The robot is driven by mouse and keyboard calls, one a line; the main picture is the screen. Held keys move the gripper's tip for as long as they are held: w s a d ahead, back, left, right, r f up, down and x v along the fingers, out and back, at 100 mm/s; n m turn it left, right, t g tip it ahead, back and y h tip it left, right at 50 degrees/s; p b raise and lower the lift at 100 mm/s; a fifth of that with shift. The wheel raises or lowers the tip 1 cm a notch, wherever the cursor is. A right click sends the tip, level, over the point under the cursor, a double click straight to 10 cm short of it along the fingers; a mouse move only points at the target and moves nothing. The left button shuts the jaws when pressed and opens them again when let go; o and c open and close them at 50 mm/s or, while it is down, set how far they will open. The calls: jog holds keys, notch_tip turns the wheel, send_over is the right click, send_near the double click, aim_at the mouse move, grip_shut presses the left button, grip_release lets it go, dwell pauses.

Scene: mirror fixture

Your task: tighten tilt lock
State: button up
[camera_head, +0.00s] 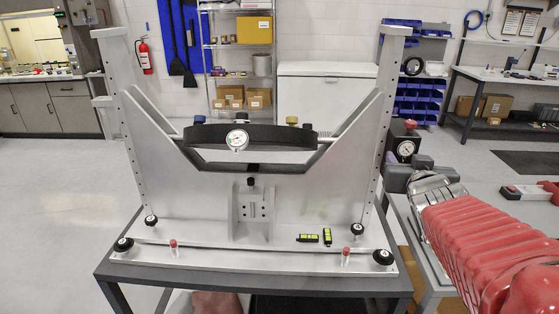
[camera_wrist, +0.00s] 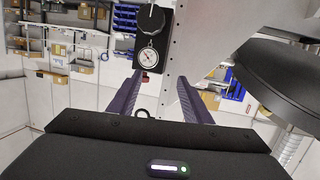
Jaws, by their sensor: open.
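The mirror fixture (camera_head: 310,205) is a pale metal frame with two uprights and a black ring (camera_head: 275,136) hung between them. I cannot tell which knob is the tilt lock. My gripper (camera_wrist: 160,85) is open and empty, its two dark fingers apart and pointing toward the dial. It touches nothing that I can see. In the head view it is beside the right upright, behind my red-sleeved arm.
The fixture stands on a grey table (camera_head: 130,273). A side bench (camera_head: 490,195) on the right holds a red-and-white tool (camera_head: 525,192). A large black disc (camera_wrist: 285,80) is close on the right in the wrist view.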

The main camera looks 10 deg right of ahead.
jog(key=s+a+f+g+y, duration=0.1)
jog(key=s+a+f+g, duration=0.1)
jog(key=a, duration=0.4)
jog(key=s+a+f+n+g+y, duration=0.1)
jog(key=s+a+f+g, duration=0.1)
jog(key=s+a+f, duration=0.2)
jog(key=shift+s+a+f+y, duration=0.15)
jog(key=shift+a+f+y, duration=0.25)
jog(key=shift+a+f, duration=0.6)
jog(key=shift+a+r, duration=0.15)
jog(key=shift+r, duration=0.05)
jog(key=s+a+f+n+g+y, duration=0.1)
jog(key=s+a+f+g+y, duration=0.1)
jog(key=s+a, duration=0.4)
jog(key=s+a+f+n+g+y, duration=0.1)
jog(key=s+a+f+n+g, duration=0.1)
jog(key=s+a+f, duration=0.2)
jog(key=s+a, duration=0.2)
jog(key=a, duration=0.1)
jog(key=shift+s+a+f+n+g+y, duration=0.2)
jog(key=shift+s+f+n+g+y, duration=0.1)
jog(key=shift+f+g+y, duration=0.1)
